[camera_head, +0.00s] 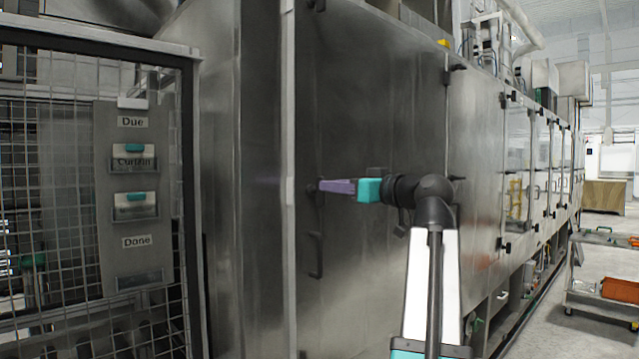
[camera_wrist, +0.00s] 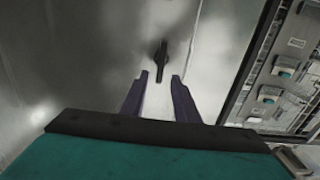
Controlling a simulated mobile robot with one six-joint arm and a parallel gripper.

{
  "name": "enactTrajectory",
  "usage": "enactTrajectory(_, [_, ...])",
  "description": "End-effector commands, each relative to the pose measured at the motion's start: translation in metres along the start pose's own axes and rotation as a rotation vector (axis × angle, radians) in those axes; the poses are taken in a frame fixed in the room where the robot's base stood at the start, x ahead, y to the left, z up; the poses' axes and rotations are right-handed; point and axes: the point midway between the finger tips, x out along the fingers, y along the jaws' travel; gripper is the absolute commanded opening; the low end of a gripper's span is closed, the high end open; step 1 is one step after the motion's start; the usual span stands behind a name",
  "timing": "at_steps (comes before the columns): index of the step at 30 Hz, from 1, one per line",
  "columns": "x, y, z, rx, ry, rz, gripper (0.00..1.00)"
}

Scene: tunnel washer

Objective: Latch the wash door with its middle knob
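The wash door (camera_head: 370,120) is a tall grey metal panel on the front of the washer, and it looks closed or nearly so. Its middle knob (camera_wrist: 161,58) is a dark, narrow knob in the wrist view, lying just beyond and between my fingertips. In the head view the knob (camera_head: 311,188) shows at the tip of my gripper (camera_head: 325,186), partly hidden by it. The two purple fingers in the wrist view (camera_wrist: 158,84) are apart, with nothing between them. A dark pull handle (camera_head: 316,255) is on the door below the knob.
A mesh cage panel (camera_head: 60,200) with a Due/Done card board (camera_head: 135,190) stands at the left. More washer doors (camera_head: 520,160) run back to the right. A cart (camera_head: 605,290) with an orange bin stands on the floor at right.

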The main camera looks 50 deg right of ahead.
Motion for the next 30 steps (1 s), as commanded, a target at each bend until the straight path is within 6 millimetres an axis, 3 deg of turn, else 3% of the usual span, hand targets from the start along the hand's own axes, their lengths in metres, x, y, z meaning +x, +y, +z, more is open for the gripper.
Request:
enactTrajectory(12, [0.049, 0.001, -0.001, 0.001, 0.0, 0.0, 0.28])
enactTrajectory(26, [0.056, 0.001, 0.0, 0.001, 0.0, 0.002, 0.28])
enactTrajectory(30, [0.056, 0.001, 0.0, 0.001, 0.0, 0.002, 0.06])
